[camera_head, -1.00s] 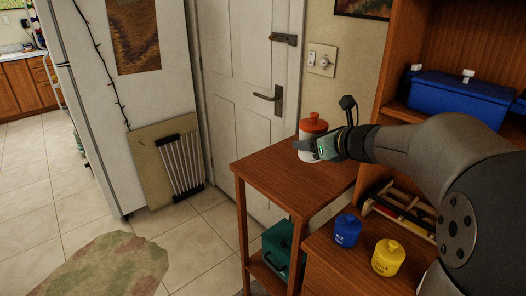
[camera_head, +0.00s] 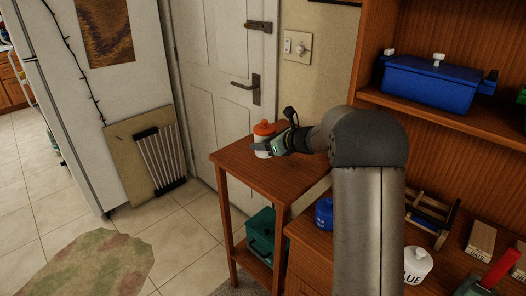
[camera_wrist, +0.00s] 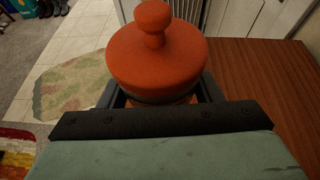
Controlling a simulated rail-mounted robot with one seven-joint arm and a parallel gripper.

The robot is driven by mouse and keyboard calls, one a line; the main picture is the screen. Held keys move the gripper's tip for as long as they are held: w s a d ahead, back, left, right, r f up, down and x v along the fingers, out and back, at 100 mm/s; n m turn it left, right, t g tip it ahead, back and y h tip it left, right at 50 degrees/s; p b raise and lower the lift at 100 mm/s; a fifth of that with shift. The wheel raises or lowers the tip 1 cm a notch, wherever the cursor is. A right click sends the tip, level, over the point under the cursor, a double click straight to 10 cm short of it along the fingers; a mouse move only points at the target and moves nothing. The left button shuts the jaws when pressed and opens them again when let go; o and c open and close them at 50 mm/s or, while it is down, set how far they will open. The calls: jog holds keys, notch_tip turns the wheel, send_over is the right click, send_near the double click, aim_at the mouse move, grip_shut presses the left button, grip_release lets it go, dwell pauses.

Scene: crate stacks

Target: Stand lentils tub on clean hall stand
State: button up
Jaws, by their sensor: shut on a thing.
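The lentils tub, taken to be the white tub with an orange knobbed lid (camera_head: 264,128), is upright at the left back part of the small wooden stand's top (camera_head: 285,178). Its label is not readable. My gripper (camera_head: 262,148) is shut around the tub's white body from the right. In the wrist view the orange lid (camera_wrist: 156,55) rises between the dark fingers, which hide most of the body. The bare stand top (camera_wrist: 265,85) lies to its right. I cannot tell whether the tub's base touches the stand.
A green box (camera_head: 262,235) sits on the stand's lower shelf. A blue tub (camera_head: 324,212) and a white tub (camera_head: 416,265) stand on the wooden unit at right, partly behind my arm. A blue case (camera_head: 430,82) is on the shelf above. A white door (camera_head: 215,70) is behind the stand.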

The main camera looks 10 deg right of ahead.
jog(key=shift+w+a+f, duration=0.1)
jog(key=shift+w+f, duration=0.25)
jog(key=shift+f, duration=0.05)
jog(key=shift+w+a+f, duration=0.1)
jog(key=shift+w+f, duration=0.05)
jog(key=shift+f, duration=0.75)
jog(key=shift+w+f, duration=0.1)
jog(key=shift+f, duration=0.8)
jog(key=shift+f, duration=0.1)
jog(key=o, duration=1.1)
jog(key=shift+c, duration=0.2)
